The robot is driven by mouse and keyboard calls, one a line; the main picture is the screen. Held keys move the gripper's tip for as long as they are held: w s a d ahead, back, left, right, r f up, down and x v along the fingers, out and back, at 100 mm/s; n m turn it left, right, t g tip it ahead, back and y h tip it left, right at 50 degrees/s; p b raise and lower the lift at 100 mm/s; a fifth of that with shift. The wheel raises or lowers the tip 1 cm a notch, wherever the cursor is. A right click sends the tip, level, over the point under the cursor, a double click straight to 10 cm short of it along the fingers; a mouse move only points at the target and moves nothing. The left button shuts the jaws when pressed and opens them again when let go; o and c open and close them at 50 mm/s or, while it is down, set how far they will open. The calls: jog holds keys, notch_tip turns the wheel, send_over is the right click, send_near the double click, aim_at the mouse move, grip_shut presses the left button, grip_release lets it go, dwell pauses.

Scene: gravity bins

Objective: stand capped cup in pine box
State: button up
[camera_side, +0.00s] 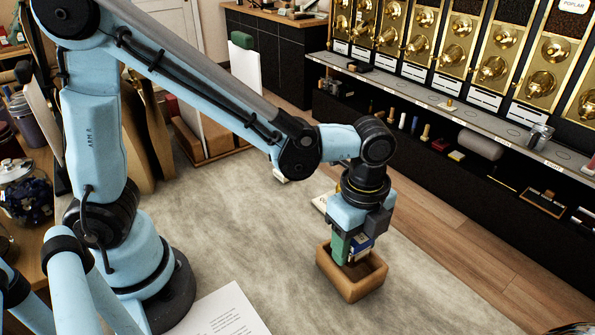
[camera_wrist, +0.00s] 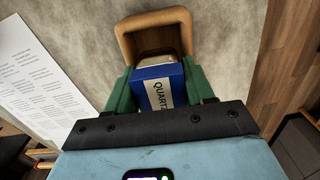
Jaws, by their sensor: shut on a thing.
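The pine box (camera_side: 342,283), an open wooden box with rounded corners, stands on the grey worktop below my gripper (camera_side: 350,250). In the wrist view its rim (camera_wrist: 152,20) shows beyond the fingers. My gripper (camera_wrist: 158,80) points down, its green fingers shut on a blue item with a white label reading "QUARTZ" (camera_wrist: 155,90), seemingly the capped cup. In the side view the cup (camera_side: 362,242) is partly hidden by the fingers and looks about upright. Its lower end is over or inside the box opening. I cannot tell whether it touches the box floor.
A printed sheet (camera_side: 225,312) lies on the worktop left of the box. A small pale card (camera_side: 322,202) lies behind it. Brass dispensers (camera_side: 492,68) line the back right above a grey shelf (camera_side: 500,140). The worktop around the box is mostly clear.

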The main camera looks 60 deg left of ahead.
jog(key=shift+f, duration=0.35)
jog(key=o, duration=1.4)
jog(key=shift+o, duration=0.2)
jog(key=shift+c, duration=1.1)
jog(key=shift+c, duration=0.9)
jog(key=shift+r, duration=0.1)
